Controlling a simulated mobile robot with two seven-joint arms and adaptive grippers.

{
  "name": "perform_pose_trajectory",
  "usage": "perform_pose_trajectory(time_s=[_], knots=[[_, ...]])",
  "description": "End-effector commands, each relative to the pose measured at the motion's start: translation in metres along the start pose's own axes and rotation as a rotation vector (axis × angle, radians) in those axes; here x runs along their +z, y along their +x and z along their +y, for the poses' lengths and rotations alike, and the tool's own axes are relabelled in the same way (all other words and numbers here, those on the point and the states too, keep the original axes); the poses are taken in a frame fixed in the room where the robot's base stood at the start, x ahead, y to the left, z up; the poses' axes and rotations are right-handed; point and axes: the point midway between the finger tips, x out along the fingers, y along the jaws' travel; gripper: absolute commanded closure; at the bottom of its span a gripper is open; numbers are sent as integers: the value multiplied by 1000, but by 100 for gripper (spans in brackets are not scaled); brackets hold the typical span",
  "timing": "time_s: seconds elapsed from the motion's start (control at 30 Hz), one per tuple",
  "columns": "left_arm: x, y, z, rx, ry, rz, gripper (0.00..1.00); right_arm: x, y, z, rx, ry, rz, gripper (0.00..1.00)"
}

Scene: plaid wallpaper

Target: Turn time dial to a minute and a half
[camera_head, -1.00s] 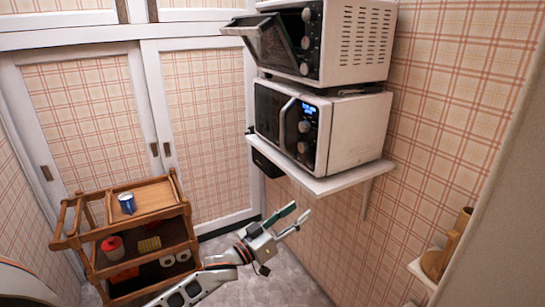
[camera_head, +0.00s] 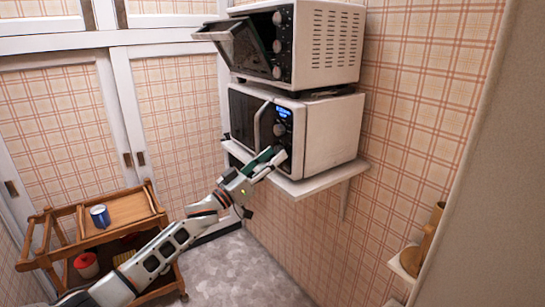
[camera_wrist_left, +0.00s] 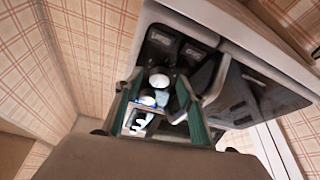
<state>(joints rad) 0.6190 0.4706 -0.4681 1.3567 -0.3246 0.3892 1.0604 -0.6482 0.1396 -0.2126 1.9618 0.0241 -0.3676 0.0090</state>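The white microwave (camera_head: 331,135) sits on the wall shelf, with a lit blue display (camera_head: 284,113) on its dark control panel. One round dial (camera_head: 280,129) shows below the display; the lower part of the panel is partly hidden by my left gripper (camera_head: 273,158). The left gripper is at the microwave's lower front, its green fingers apart. In the left wrist view, two round light dials (camera_wrist_left: 160,80) show between the open fingers (camera_wrist_left: 157,92), and a bright patch lies nearer the palm. I cannot tell whether the fingers touch a dial. My right gripper is not in view.
A toaster oven (camera_head: 325,42) with its door tilted open stands above the microwave. The white shelf (camera_head: 318,183) edge is just below the gripper. A wooden cart (camera_head: 125,212) with a blue mug (camera_head: 99,216) stands at lower left.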

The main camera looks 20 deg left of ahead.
Motion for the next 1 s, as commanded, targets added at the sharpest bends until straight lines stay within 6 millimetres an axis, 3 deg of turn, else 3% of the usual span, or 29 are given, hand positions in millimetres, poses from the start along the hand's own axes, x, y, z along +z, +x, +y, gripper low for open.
perform_pose_trajectory(time_s=[0.33, 0.5, 1.0], knots=[[0, 6, 0, 0, 0, -1, 61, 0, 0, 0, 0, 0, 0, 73], [0, 5, 0, 0, 0, -1, 99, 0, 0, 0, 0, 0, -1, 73], [2, 4, -2, 35, 90, -3, 99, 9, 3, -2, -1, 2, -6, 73]])
